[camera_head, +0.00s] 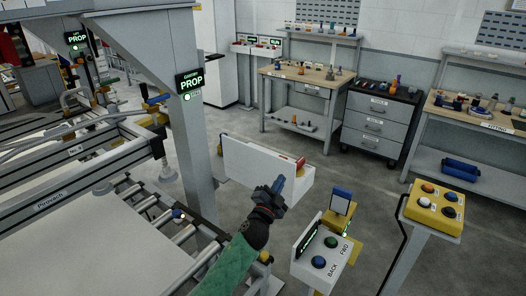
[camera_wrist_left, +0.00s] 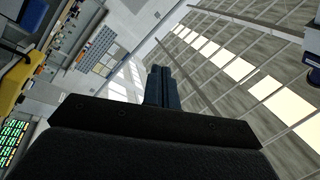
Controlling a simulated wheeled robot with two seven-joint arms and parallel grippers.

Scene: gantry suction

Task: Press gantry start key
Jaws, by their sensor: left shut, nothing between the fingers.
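My left gripper (camera_head: 279,183), on a green-sleeved arm, is shut and empty, in front of a white box (camera_head: 240,158) with a red and yellow part at its right end. In the left wrist view its closed fingers (camera_wrist_left: 159,84) point at open space. A yellow button box (camera_head: 435,207) on a post stands further right. No readable label names a start key. My right gripper is not in view.
A grey gantry post (camera_head: 187,130) with a lit PROP sign (camera_head: 190,82) and a roller conveyor (camera_head: 165,218) fill the left. Workbenches (camera_head: 306,82) and a drawer cabinet (camera_head: 380,122) stand behind. The floor between them and the control boxes is clear.

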